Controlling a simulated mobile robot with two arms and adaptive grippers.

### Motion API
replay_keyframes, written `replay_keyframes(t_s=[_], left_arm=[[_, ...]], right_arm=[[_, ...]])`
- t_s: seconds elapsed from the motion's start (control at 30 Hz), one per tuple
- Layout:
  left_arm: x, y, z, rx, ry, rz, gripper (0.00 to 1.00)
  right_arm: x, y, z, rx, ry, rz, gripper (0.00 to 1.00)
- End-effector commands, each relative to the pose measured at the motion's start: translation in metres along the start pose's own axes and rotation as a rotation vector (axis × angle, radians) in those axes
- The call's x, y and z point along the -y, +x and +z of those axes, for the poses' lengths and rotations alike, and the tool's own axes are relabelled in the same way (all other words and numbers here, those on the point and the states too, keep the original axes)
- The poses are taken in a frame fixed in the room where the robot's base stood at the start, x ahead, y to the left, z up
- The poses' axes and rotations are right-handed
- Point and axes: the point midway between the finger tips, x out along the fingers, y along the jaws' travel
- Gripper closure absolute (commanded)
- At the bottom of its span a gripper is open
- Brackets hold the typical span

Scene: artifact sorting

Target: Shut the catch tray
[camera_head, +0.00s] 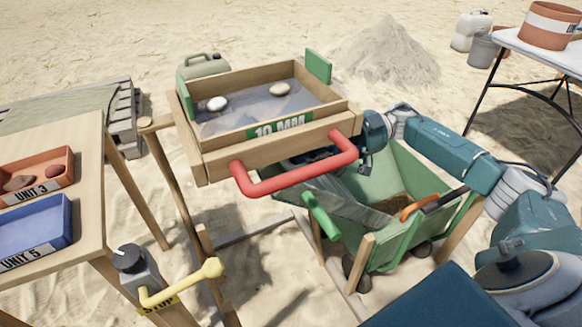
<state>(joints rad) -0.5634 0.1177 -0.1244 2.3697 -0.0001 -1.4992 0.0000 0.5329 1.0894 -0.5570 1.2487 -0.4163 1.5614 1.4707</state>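A wooden sieve box (190,140) marked "10 MM" stands on a wooden frame, with a red U-shaped handle (290,183) at its front. Under it, a grey sheet-like tray (350,203) slopes down over a green wheelbarrow, with a green grip (322,216) by its lower edge. This looks like the catch tray, hanging open, though its upper part is hidden under the sieve. My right gripper (368,152) is at the sieve's right front corner, close to the red handle's right end. Its fingers are small and partly hidden, so their opening is unclear. My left gripper is out of view.
The green wheelbarrow (415,178) stands behind and below, with an orange-handled tool (420,206). A yellow lever (185,285) stands at front left. A table (95,215) at left holds a blue bin (35,228) and an orange bin (60,160). Open sand lies behind.

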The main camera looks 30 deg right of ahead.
Motion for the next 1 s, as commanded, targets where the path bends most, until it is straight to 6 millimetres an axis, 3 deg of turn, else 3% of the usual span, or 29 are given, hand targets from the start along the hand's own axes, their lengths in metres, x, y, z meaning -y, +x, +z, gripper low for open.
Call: replay_keyframes(t_s=[0.1, 0.3, 0.83, 1.0], left_arm=[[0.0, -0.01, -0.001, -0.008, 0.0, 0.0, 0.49], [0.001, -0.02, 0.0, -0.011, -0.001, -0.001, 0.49], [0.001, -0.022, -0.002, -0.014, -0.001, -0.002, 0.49], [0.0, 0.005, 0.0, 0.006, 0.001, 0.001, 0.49]], right_arm=[[0.0, 0.014, 0.016, -0.001, 0.003, 0.0, 1.0], [0.0, 0.026, 0.027, 0.0, 0.001, 0.001, 1.0], [0.0, 0.029, 0.029, 0.006, 0.0, 0.0, 1.0], [0.0, 0.039, 0.035, 0.037, 0.0, -0.001, 1.0]])
